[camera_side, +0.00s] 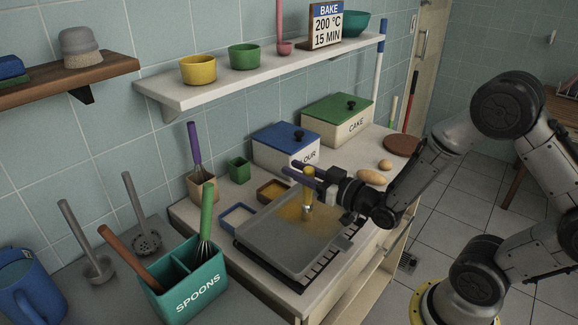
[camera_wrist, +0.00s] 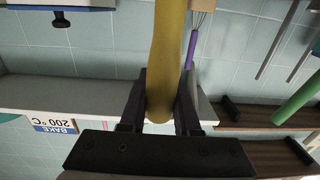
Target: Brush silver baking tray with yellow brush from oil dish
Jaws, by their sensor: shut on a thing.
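The silver baking tray (camera_side: 270,246) sits on a dark rack on the counter, with a yellowish oily patch (camera_side: 318,221) on its far right part. My gripper (camera_side: 309,179) is above the tray, shut on the yellow brush (camera_side: 308,190). The brush is held roughly upright, with its head low over or on the oily patch; I cannot tell whether it touches. In the wrist view the yellow handle (camera_wrist: 167,60) runs between the two fingers. A small dish with amber oil (camera_side: 272,190) stands behind the tray. A blue-rimmed dish (camera_side: 237,217) is left of it.
A teal spoons holder (camera_side: 186,290) stands front left of the tray. White flour (camera_side: 285,148) and cake (camera_side: 337,122) boxes stand behind. A potato-like item (camera_side: 371,177) lies right of the tray. A shelf (camera_side: 220,91) overhangs the back.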

